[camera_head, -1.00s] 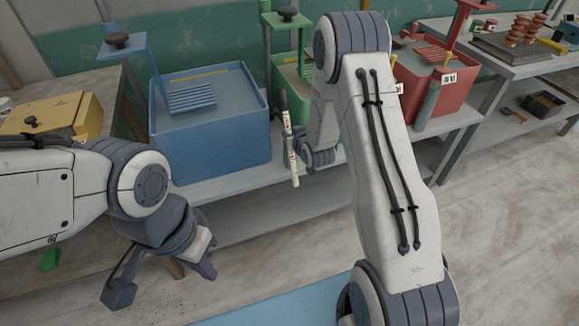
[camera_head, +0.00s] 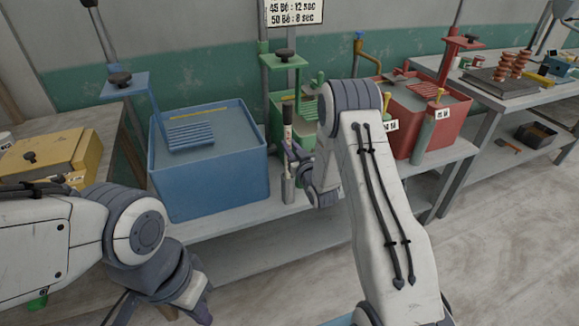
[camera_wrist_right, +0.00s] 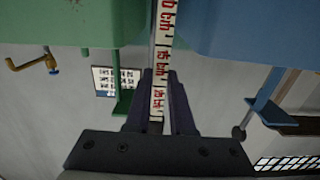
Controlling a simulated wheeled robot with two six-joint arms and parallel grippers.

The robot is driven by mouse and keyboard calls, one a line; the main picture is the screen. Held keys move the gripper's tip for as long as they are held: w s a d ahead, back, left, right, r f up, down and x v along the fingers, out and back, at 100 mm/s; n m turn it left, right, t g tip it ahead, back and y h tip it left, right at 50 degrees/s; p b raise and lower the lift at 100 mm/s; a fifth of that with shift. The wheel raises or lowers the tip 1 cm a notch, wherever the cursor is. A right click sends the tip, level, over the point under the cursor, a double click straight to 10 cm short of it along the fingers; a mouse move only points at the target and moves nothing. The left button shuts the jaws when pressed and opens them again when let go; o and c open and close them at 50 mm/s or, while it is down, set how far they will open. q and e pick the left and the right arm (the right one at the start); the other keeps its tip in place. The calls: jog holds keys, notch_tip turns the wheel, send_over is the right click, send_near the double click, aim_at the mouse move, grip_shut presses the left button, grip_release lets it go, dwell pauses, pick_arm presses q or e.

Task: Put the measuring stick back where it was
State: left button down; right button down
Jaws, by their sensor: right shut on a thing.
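The measuring stick (camera_head: 287,132) is white with red markings and a dark top. It stands near upright between the blue and green tanks. My right gripper (camera_head: 291,152) is shut on it. In the right wrist view the stick (camera_wrist_right: 159,50) runs between the two dark fingers (camera_wrist_right: 161,88). A grey tube (camera_head: 289,190) stands directly below the stick at the shelf's front. I cannot tell whether the stick's lower end is inside the tube or just in front of it. My left gripper (camera_head: 200,308) hangs low at the left, its fingers too unclear to judge.
The blue tank (camera_head: 210,180) is left of the stick, with the green tank (camera_head: 275,115) behind it. The red tank (camera_head: 440,125) is to the right, with a similar tube (camera_head: 424,138) in front. A yellow box (camera_head: 45,150) lies at far left.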

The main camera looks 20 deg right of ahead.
notch_tip(320, 180, down, 7)
jog(key=shift+f, duration=0.15)
dwell(0.4)
jog(key=shift+f, duration=0.15)
jog(key=c, duration=0.8)
grip_release()
jog(key=shift+o, duration=0.2)
